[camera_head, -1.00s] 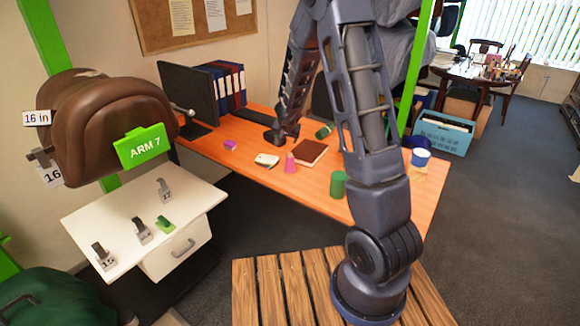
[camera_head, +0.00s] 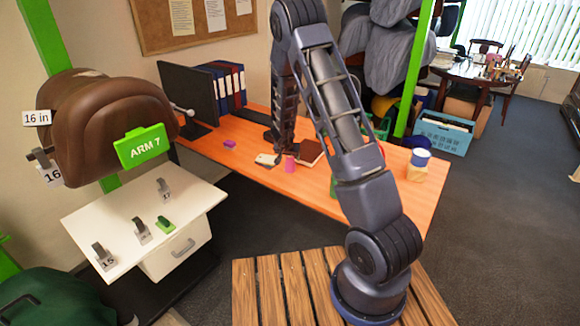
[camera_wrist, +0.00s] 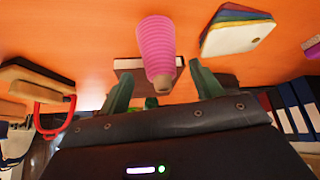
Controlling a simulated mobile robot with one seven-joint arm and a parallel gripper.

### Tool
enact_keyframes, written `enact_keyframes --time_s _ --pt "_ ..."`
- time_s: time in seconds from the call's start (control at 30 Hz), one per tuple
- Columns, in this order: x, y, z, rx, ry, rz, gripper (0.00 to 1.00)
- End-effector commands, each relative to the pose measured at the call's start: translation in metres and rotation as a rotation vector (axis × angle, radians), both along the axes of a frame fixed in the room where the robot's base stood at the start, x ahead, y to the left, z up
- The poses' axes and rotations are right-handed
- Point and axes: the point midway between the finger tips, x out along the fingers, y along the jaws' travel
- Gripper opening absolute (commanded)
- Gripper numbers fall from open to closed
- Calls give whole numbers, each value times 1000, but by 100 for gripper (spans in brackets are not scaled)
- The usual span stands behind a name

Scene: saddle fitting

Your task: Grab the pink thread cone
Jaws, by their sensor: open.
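The pink thread cone (camera_head: 290,164) stands on the orange desk (camera_head: 330,190), partly covered by my arm in the head view. In the wrist view the ribbed pink cone (camera_wrist: 155,45) is in the upper middle, with its narrow grey-brown tip toward my gripper. My gripper (camera_wrist: 161,68) is open, its two green fingers apart. In the picture the tip of the cone lies between the fingers, with a gap on each side. I cannot tell how far down the fingers reach. The fingers cannot be made out in the head view.
A brown book (camera_head: 309,152) lies right beside the cone, and a pale pad (camera_head: 268,160) lies to its left. A red-handled object (camera_wrist: 52,118) shows at left in the wrist view. A monitor (camera_head: 188,95) and binders (camera_head: 226,85) stand at the back left.

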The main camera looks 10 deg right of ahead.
Motion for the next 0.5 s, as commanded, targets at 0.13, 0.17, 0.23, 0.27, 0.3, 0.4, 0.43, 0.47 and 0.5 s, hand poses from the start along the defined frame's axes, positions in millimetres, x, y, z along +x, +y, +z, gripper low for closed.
enact_keyframes --time_s 0.13,0.17,0.23,0.27,0.3,0.4,0.43,0.47,0.5 --pt "5 -3 -7 1 1 -2 65" --pt "7 -4 -10 -1 1 -2 65" --pt "12 -6 -17 0 2 -2 65" --pt "15 -6 -20 0 1 -1 65" --pt "18 -8 -24 -1 1 -2 65" --pt "24 -10 -34 0 1 -1 65" --pt "26 -10 -36 0 1 -1 65" --pt "27 -11 -38 0 1 -1 65" --pt "28 -11 -40 0 1 -1 65"
